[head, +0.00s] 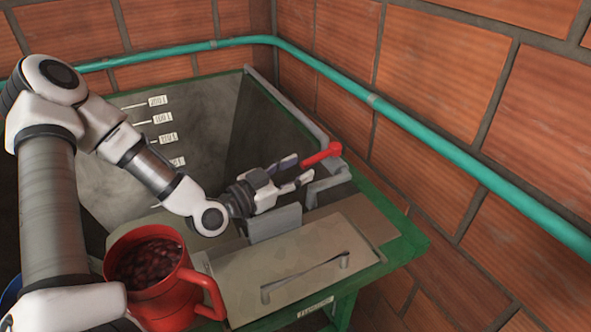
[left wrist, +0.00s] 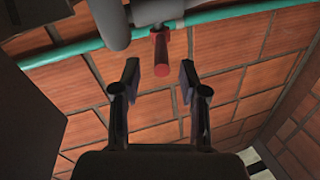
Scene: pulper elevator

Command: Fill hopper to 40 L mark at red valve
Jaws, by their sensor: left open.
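The hopper (head: 210,92) is a deep grey bin in a green frame, with several white level labels on its inner wall. The labels are too small to read surely, and my arm hides the lower part of the scale. The red valve handle (head: 322,154) sticks out at the hopper's right rim; it also shows in the left wrist view (left wrist: 160,58). My left gripper (head: 302,169) is open and empty just short of the handle. In the left wrist view the handle shows between and beyond the fingertips (left wrist: 159,76). My right gripper is not in view.
A red jug (head: 188,288) of dark red cherries stands at the front, close to my arm. A lid with a bar handle (head: 305,277) covers the near right part. A teal pipe (head: 440,155) runs along the brick walls. A blue rim (head: 11,292) shows at left.

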